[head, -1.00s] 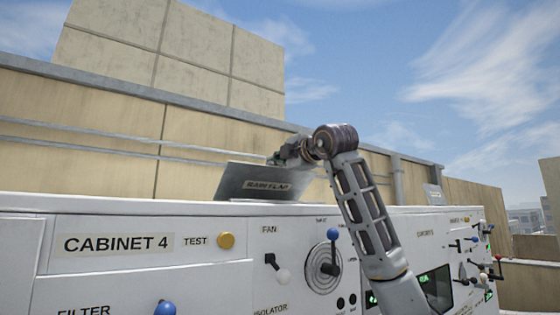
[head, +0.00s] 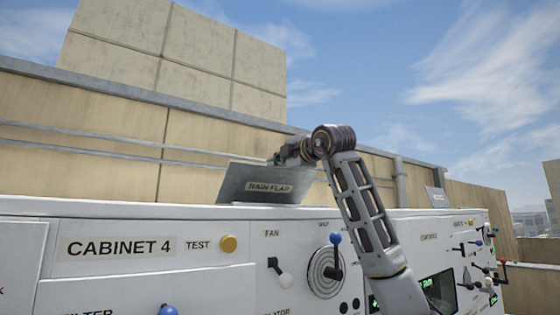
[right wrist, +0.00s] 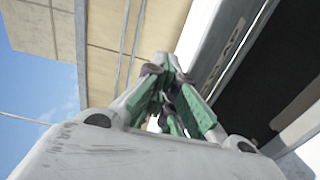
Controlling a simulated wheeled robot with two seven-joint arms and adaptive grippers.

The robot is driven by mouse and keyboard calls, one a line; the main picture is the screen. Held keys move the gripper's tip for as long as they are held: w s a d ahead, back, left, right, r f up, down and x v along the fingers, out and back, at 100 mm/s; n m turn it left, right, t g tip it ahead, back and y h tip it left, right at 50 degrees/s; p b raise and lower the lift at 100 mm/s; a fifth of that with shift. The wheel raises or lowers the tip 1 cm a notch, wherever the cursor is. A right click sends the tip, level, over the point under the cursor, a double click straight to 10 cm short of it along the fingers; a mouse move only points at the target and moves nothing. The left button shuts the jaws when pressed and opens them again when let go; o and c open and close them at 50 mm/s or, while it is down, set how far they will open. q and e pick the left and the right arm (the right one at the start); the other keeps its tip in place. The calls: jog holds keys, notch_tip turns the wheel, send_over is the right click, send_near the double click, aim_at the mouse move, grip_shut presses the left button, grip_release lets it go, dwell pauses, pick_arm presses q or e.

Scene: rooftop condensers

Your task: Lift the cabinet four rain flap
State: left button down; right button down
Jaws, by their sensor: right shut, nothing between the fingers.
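The rain flap (head: 250,190) is a grey metal plate with a RAIN FLAP label. It stands tilted up from the top of the white cabinet four (head: 205,278). My right gripper (head: 276,161) is at the flap's upper edge, partly hidden behind my own wrist and the flap. In the right wrist view its green-padded fingers (right wrist: 170,110) are shut with nothing held, beside the lettered flap (right wrist: 222,60). I cannot tell whether they touch it. My left gripper is out of view.
A yellow TEST button (head: 228,244), a round fan grille (head: 323,275) and several coloured-knob levers are on the cabinet front. A beige wall (head: 80,165) with pipes stands behind. Open sky lies above right.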

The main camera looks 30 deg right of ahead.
jog(key=shift+w+a+r, duration=0.1)
jog(key=shift+w+r, duration=0.05)
jog(key=shift+w, duration=0.55)
jog(key=shift+w+r, duration=0.3)
jog(key=shift+w+a+r, duration=0.1)
jog(key=shift+w+r, duration=0.5)
jog(key=shift+w, duration=0.3)
jog(key=shift+w+r, duration=0.15)
jog(key=shift+w, duration=0.05)
dwell(0.4)
jog(key=shift+w, duration=0.1)
jog(key=shift+w+r, duration=0.5)
jog(key=shift+w, duration=0.35)
jog(key=shift+w+r, duration=0.15)
jog(key=shift+w+a+r, duration=0.1)
jog(key=shift+w+r, duration=0.1)
jog(key=shift+w, duration=0.4)
jog(key=shift+w+a+r, duration=0.1)
jog(key=shift+w+r, duration=0.1)
jog(key=shift+w, duration=0.35)
jog(key=shift+s+d, duration=0.1)
jog(key=shift+s, duration=0.05)
